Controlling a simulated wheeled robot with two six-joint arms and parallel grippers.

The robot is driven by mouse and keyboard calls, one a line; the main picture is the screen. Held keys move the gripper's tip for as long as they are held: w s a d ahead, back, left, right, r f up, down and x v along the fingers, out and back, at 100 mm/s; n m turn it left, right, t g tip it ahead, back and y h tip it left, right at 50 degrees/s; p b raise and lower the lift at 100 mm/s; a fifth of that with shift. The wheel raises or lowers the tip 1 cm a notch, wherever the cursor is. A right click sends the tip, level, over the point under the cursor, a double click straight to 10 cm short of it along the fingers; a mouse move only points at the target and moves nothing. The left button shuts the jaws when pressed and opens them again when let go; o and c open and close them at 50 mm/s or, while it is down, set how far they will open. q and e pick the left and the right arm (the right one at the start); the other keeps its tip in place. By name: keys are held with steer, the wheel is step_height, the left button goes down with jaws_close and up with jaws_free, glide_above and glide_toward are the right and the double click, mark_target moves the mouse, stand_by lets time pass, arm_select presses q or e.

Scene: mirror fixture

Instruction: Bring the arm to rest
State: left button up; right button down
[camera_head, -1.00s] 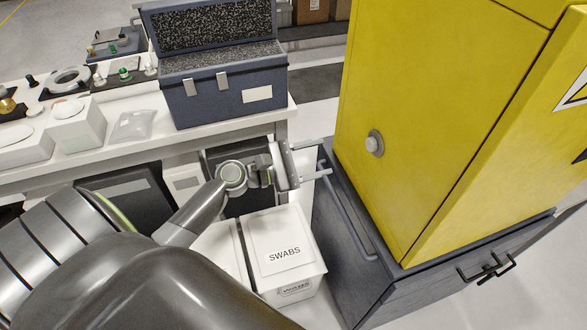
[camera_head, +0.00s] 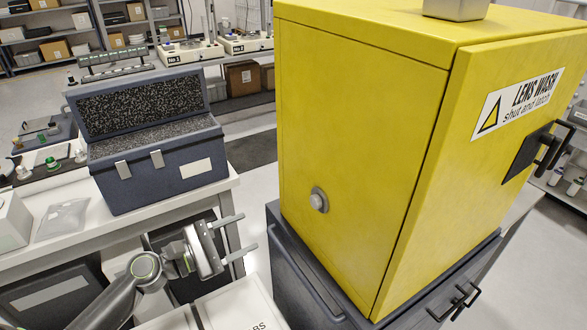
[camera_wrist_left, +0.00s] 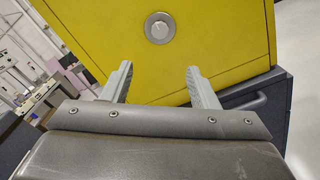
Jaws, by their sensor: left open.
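My left gripper (camera_head: 247,234) is open and empty. It hangs in the gap between the bench end and the yellow cabinet (camera_head: 345,150), with its two fingers pointing right toward the cabinet's side. In the left wrist view the spread fingers (camera_wrist_left: 158,70) have nothing between them, and the yellow cabinet side with a round metal knob (camera_wrist_left: 159,28) stands beyond them. My left arm comes in from the bottom left. My right gripper is not in view.
The cabinet stands on a dark drawer unit (camera_head: 320,300) with handles. A dark open case (camera_head: 160,175) with foam lining sits on the white bench (camera_head: 90,240). White boxes (camera_head: 240,305) lie below the gripper. Open floor (camera_head: 255,190) shows behind the gap.

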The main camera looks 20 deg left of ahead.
arm_select(q)
steer(key=shift+f, duration=0.1)
steer(key=a+f+m+g+y, duration=0.1)
steer(key=a+f+y, duration=0.3)
steer(key=f, duration=0.6)
steer(key=a+f+m+g+y, duration=0.1)
steer(key=a+f+m+y, duration=0.2)
steer(key=f, duration=0.8)
steer(key=s+a+f+m+g+y+b, duration=0.15)
steer(key=s+f, duration=0.25)
steer(key=f, duration=0.4)
steer(key=s+a+f+m+g+y, duration=0.25)
steer(key=s+f, duration=0.25)
steer(key=f, duration=0.4)
steer(key=s+d+f+m+g, duration=0.2)
steer(key=s+f, duration=0.4)
steer(key=s, duration=0.3)
steer(key=s+d+f+m+g, duration=0.2)
steer(key=s+f+m, duration=0.4)
steer(key=s, duration=0.4)
steer(key=s+d+f+m+g+y, duration=0.1)
steer(key=s+d+f+m+g, duration=0.2)
steer(key=s+f, duration=0.4)
steer(key=s+d+m, duration=0.1)
steer(key=s+m, duration=0.1)
steer(key=s, duration=0.1)
steer(key=shift+d+f, duration=0.2)
steer(key=shift+d, duration=0.15)
